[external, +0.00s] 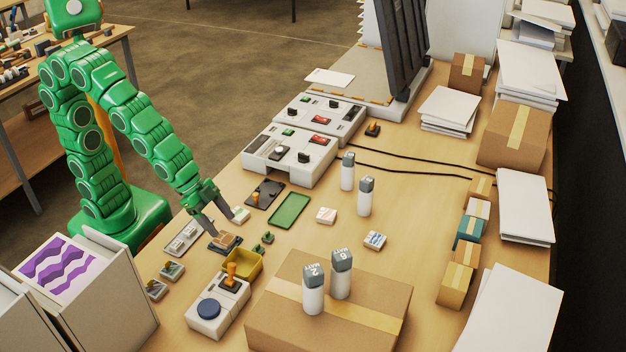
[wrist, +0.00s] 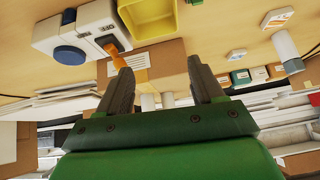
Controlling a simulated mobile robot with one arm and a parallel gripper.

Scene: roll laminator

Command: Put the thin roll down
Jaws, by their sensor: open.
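My gripper (external: 221,223) is open, low over the left part of the table, above a small dark tray with a brown block (external: 225,241). In the wrist view nothing shows held between the spread fingers (wrist: 162,70). White cylinders with grey ends stand upright: one (external: 347,172) and another (external: 365,197) on the table, and two numbered ones (external: 313,291) (external: 340,275) on a cardboard box (external: 262,322). I cannot tell which of them, if any, is the thin roll.
A white unit with a blue knob (external: 209,309) and a yellow bin (external: 245,263) stand near my gripper. A green tray (external: 289,210) and white control boxes (external: 290,153) lie beyond. Small boxes and paper stacks line the right edge. The table right of centre is mostly clear.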

